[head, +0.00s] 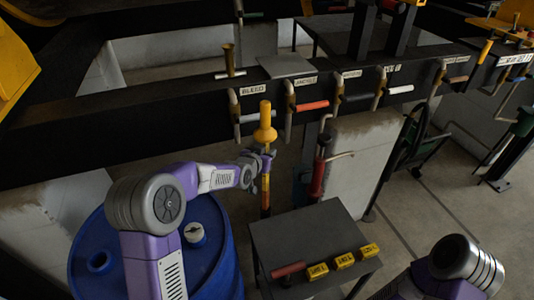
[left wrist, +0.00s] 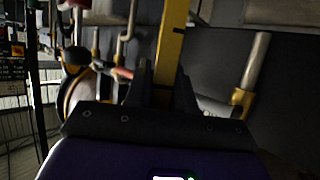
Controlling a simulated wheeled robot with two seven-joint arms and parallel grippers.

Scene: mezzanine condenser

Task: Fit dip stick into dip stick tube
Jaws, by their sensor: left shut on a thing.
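The dip stick (head: 265,133) is a long yellow rod with a round collar near its top. It stands roughly upright in front of the black beam. My left gripper (head: 266,157) is shut on it below the collar. In the left wrist view the yellow rod of the dip stick (left wrist: 173,40) runs between the fingers of my left gripper (left wrist: 165,92). A brass-coloured upright tube (head: 229,58), which looks like the dip stick tube, stands on the beam above the BLEED label, up and left of the dip stick and apart from it. My right gripper is out of view.
The black beam (head: 100,140) carries labelled valve handles, including a red one (head: 312,106). A blue drum (head: 210,245) stands under my left arm. A dark table (head: 310,235) holds yellow labelled blocks (head: 344,261) and a red-handled item (head: 288,270). A red cylinder (head: 319,178) stands behind it.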

